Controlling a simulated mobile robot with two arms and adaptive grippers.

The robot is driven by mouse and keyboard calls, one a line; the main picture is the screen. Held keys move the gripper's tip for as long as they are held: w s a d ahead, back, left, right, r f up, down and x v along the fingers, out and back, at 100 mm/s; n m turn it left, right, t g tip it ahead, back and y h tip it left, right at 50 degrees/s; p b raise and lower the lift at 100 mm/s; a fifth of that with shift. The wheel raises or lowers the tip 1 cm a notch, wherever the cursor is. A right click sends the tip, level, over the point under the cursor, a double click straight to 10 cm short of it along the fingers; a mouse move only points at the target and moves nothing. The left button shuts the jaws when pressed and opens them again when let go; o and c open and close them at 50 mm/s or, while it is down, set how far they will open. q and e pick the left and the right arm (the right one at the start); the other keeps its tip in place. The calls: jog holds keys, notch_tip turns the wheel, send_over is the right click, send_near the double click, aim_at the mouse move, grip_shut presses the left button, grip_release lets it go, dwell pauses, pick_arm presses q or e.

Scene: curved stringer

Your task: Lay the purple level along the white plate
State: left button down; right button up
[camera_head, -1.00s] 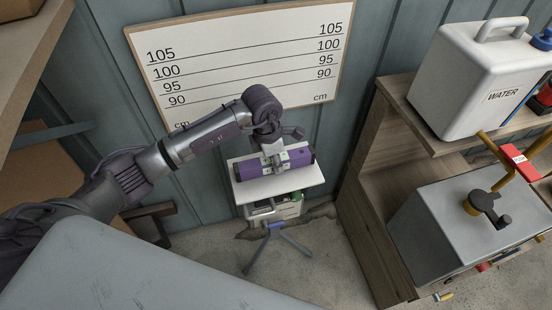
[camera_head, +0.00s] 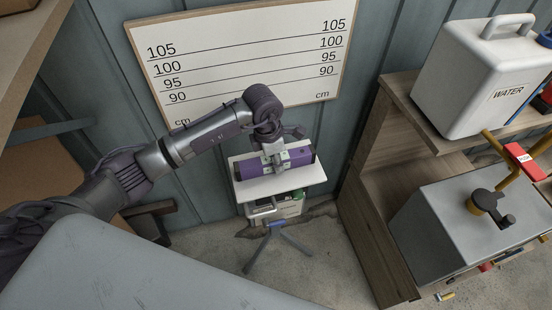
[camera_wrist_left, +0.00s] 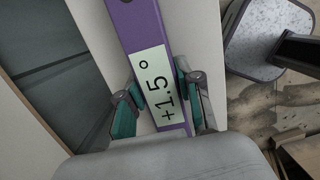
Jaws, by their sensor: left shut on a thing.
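The purple level (camera_head: 297,158) is a long bar over the white plate (camera_head: 252,194), roughly parallel to the plate's long side and nearer its back edge. My left gripper (camera_head: 274,160) comes from above and is shut around the level near its middle. In the left wrist view the level (camera_wrist_left: 138,22) runs between the fingers of my left gripper (camera_wrist_left: 156,98), and its display reads +1.5°. The white plate (camera_wrist_left: 196,32) shows beside and beneath it. I cannot tell whether the level touches the plate. My right gripper is not in view.
The plate sits on a tripod stand (camera_head: 270,240). A marked height board (camera_head: 240,50) hangs on the wall behind. A wooden shelf (camera_head: 372,240) at the right holds a white water container (camera_head: 470,80) and a grey box (camera_head: 440,225). Floor is open in front of the stand.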

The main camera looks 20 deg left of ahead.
pick_arm(q)
jog(key=c, duration=0.7)
grip_release()
